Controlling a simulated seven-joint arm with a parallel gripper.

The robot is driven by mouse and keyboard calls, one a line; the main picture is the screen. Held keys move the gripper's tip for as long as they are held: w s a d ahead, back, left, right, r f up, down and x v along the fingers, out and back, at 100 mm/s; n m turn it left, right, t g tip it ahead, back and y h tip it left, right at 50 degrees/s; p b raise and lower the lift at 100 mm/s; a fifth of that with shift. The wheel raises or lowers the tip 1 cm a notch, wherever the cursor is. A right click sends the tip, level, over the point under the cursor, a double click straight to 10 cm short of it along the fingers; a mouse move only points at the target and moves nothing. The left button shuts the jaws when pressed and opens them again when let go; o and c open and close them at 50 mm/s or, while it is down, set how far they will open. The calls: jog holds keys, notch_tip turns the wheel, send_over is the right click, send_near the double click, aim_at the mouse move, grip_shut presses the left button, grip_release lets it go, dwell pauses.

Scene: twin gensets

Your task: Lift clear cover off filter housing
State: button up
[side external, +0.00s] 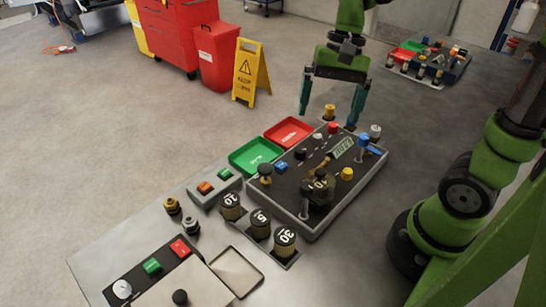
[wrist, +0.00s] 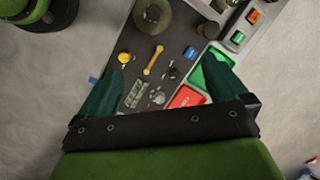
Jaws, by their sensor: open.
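A round dark housing (side external: 318,188) stands on the near part of the control panel (side external: 283,217). In the wrist view it appears as a brownish, see-through-looking disc (wrist: 153,14) around a dark core, at the top edge. I take this to be the filter housing with its clear cover; the cover's outline is hard to make out. My gripper (side external: 328,119) is open and empty above the panel's far end, apart from the housing. In the wrist view its two teal fingers (wrist: 165,62) are spread wide, with the housing beyond their tips.
Several knobs and buttons, including a yellow one (side external: 347,174) and a blue one (side external: 362,142), stick up from the panel. A green tray (side external: 243,164) and a red tray (side external: 278,138) lie beside it.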

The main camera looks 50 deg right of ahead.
aim_at(321, 169)
jog(key=s+a+f, duration=0.1)
jog(key=f, duration=0.1)
jog(key=s+a+f+m+g, duration=0.1)
jog(key=a+f, duration=0.1)
jog(key=f, duration=0.1)
jog(key=a+f+m+y, duration=0.1)
jog(key=f, duration=0.2)
jog(key=shift+s+a+g, duration=0.25)
jog(key=shift+s+g, duration=0.15)
jog(key=shift+d+x, duration=0.2)
jog(key=shift+x, duration=2.9)
jog(key=shift+w+f, duration=0.1)
jog(key=shift+w, duration=0.05)
jog(key=c, duration=1)
